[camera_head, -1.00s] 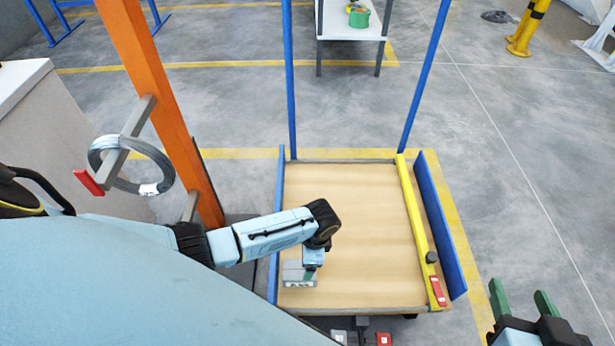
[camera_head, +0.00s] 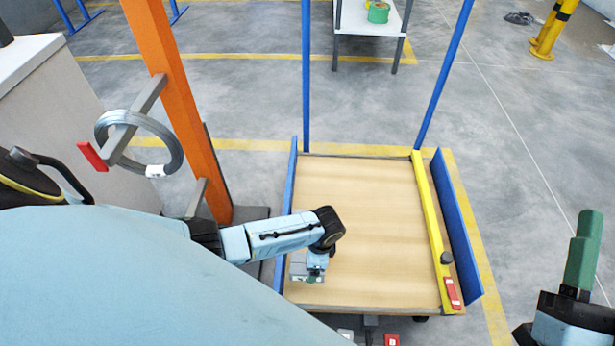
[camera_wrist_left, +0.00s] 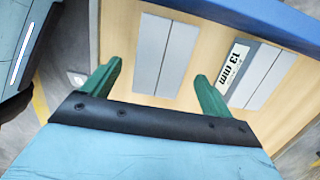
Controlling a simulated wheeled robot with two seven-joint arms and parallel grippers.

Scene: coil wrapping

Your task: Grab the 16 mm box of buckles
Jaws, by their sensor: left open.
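In the left wrist view two flat grey boxes lie side by side on a light wooden surface. The right box (camera_wrist_left: 262,78) carries a white label reading "13 mm". The left box (camera_wrist_left: 165,55) shows no readable label and lies ahead of the gap between my fingers. My left gripper (camera_wrist_left: 157,82) is open and empty, its green fingers apart. In the head view my left gripper (camera_head: 314,277) is over the front left of the wooden cart top, with a grey box (camera_head: 298,264) partly hidden by it. No 16 mm label is readable. My right gripper (camera_head: 580,255) is at the right edge, fingers overlapping.
The wooden cart top (camera_head: 375,220) is mostly clear, with blue side rails and a yellow bar (camera_head: 432,225) on the right. An orange post (camera_head: 180,110) with a hanging wire coil (camera_head: 173,150) stands left. A white table (camera_head: 370,20) stands behind.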

